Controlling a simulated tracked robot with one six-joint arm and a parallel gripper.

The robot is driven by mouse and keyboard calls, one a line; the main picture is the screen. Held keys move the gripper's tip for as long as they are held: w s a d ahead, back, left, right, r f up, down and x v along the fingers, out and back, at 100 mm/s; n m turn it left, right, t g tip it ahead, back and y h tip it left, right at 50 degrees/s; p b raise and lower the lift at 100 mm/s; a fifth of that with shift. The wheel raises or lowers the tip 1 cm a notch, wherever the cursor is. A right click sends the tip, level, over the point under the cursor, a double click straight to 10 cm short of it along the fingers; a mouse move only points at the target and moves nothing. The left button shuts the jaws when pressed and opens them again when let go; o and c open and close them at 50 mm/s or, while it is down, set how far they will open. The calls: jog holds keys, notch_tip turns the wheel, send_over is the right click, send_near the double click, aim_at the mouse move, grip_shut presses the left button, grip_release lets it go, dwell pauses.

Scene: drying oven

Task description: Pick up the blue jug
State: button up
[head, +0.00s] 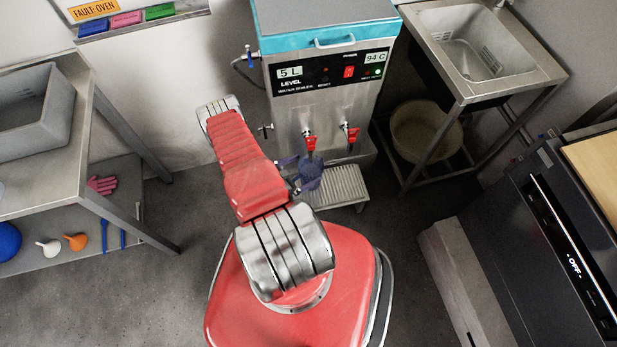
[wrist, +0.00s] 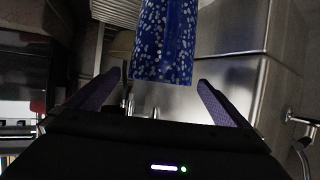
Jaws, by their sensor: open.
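The blue jug (wrist: 166,42) has white speckles and fills the top middle of the wrist view. My gripper (wrist: 158,76) is open, with one purple-padded finger to each side of the jug's near end in that picture. A gap shows between each finger and the jug, and nothing is gripped. In the head view the jug (head: 311,172) shows small beneath the boiler's red-handled taps, by the slatted stand. My arm partly covers that area, and the jug's handle cannot be made out.
The water boiler (head: 322,95) stands directly behind the jug, its taps (head: 310,143) close above. A slatted stand (head: 342,187) is below. A sink (head: 466,45) with a bucket (head: 425,130) underneath is to the right, a dark oven (head: 560,235) front right, and a metal bench (head: 70,160) left.

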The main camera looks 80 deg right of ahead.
jog(key=shift+x, duration=1.4)
jog(key=shift+c, duration=0.6)
jog(key=c, duration=2)
